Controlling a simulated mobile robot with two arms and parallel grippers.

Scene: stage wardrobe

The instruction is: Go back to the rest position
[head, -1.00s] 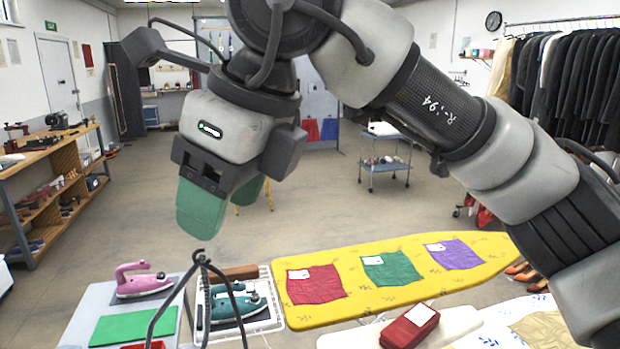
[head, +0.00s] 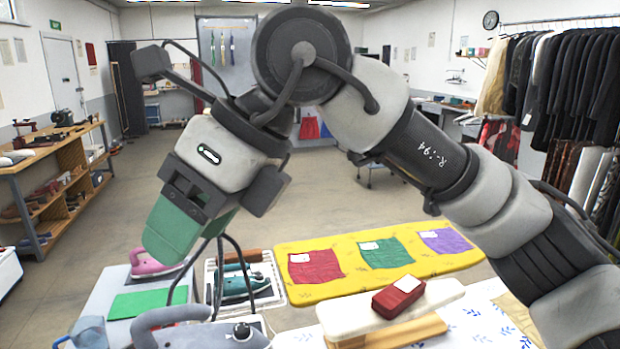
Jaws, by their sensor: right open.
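My right gripper (head: 188,240) with its green fingers hangs in the left middle of the head view, pointing down and to the left. Its fingers are open and I see nothing between them. It hangs in front of the pink iron (head: 148,264), hiding part of it; whether they touch I cannot tell. My right arm crosses the picture from the lower right and bends over at the top. My left gripper is not in view.
A yellow ironing board (head: 330,242) holds red, green and purple cloths. A red box (head: 398,298) lies on a white sleeve board (head: 350,318). Open floor lies behind.

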